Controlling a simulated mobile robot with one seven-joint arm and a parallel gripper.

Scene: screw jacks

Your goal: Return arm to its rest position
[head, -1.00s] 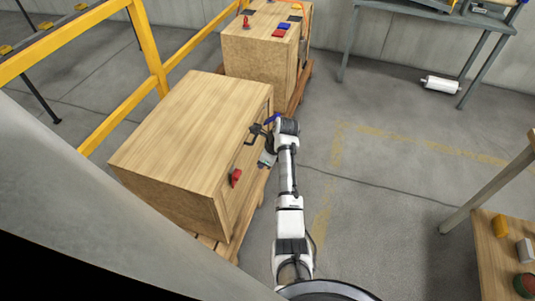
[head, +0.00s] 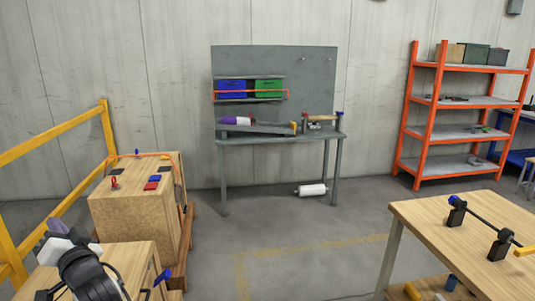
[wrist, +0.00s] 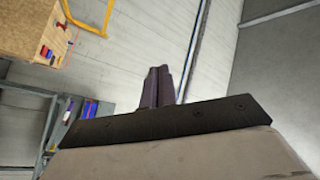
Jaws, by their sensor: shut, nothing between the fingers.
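The fingers point up toward the wall and stand clear of any object.
A second wooden crate (head: 135,215) with small coloured parts stands behind. A yellow railing (head: 55,127) is at the left. A grey workbench (head: 280,137) stands at the wall, an orange shelf (head: 437,100) at right, a wooden table (head: 450,225) at lower right. The middle floor is open.

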